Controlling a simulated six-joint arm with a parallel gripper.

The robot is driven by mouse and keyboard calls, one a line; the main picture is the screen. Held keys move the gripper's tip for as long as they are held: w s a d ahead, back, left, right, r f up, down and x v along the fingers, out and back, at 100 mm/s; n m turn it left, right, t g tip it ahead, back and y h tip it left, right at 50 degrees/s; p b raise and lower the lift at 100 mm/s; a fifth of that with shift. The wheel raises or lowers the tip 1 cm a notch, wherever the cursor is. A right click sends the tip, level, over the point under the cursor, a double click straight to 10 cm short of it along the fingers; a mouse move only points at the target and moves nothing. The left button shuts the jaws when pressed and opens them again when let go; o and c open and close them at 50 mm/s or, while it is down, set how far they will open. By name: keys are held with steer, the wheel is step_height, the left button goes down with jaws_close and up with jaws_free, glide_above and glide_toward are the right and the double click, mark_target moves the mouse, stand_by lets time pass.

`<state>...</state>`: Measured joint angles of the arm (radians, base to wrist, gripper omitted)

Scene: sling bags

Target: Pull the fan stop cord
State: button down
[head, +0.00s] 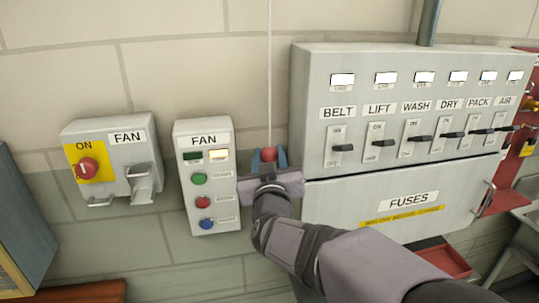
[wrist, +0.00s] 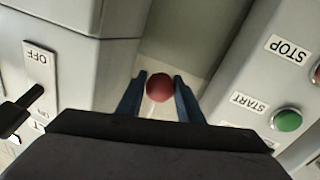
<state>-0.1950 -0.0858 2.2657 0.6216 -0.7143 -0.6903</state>
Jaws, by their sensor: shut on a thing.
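The fan stop cord (head: 269,80) is a thin pale line that hangs straight down in the head view, between the FAN button box and the large fuse panel. A red ball (head: 269,153) is at its lower end. My gripper (head: 268,157) has its blue fingers on both sides of this ball and is shut on it. In the wrist view the red ball (wrist: 160,87) shows between the two fingertips of my gripper (wrist: 160,82). The contact faces are hard to make out there.
The FAN button box (head: 205,211) with green, red and blue buttons is close on the left. The FAN switch box (head: 118,160) with a red knob on yellow is farther left. The fuse panel (head: 340,195) with several levers is close on the right, above my arm.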

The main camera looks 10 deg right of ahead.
steer(key=shift+f, duration=0.25)
steer(key=c, duration=1.2)
jaws_free()
steer(key=shift+r, duration=0.1)
steer(key=shift+s+a+r, duration=0.1)
steer(key=shift+s+a, duration=0.1)
steer(key=shift+s, duration=0.7)
steer(key=shift+s+a, duration=0.2)
steer(key=shift+s, duration=0.75)
steer(key=shift+s+a+r, duration=0.1)
steer(key=shift+s+a, duration=0.1)
steer(key=shift+s, duration=0.7)
steer(key=shift+s+a+f, duration=0.15)
steer(key=shift+s+f, duration=0.1)
steer(key=shift+s, duration=0.6)
steer(key=shift+m, duration=0.3)
